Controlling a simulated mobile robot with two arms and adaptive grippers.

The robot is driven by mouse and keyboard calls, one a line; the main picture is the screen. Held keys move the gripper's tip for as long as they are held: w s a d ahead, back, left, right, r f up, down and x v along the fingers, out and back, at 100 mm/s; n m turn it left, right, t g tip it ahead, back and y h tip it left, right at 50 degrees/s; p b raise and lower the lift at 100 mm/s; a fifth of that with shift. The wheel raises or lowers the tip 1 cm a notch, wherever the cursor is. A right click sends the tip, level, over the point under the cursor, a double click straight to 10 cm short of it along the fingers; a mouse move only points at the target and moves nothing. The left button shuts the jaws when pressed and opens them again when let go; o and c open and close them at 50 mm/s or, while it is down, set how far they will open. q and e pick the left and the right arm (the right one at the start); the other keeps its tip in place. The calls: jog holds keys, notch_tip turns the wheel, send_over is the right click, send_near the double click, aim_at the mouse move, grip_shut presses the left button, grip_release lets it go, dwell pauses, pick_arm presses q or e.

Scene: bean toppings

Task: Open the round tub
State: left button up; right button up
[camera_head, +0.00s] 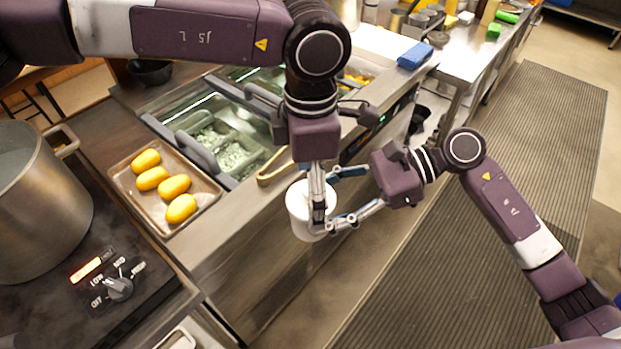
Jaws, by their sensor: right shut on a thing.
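The round tub (300,212) is white and sits in front of the counter's edge, off the counter top. My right gripper (332,200) comes from the right and is shut on the tub, with one finger on its far side and one on its near side. My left gripper (318,222) points down from above, its fingers over the top of the tub. I see these fingers nearly edge-on, so I cannot tell whether they are open or shut. They hide part of the tub's top, and I cannot make out whether a lid is on.
A tray (128,198) with several yellow oval pieces lies on the left, beside a large metal pot (40,195). Wooden tongs (273,167) lie at the counter edge by the topping bins (222,150). A blue sponge (415,56) is farther back. The ribbed floor mat (480,210) is clear.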

pick_arm(q)
jog(key=c, duration=1.3)
jog(key=shift+f, duration=0.15)
grip_shut()
jog(key=shift+a, duration=0.1)
jog(key=shift+r, duration=0.6)
jog(key=shift+r, duration=0.2)
jog(key=shift+r, duration=0.95)
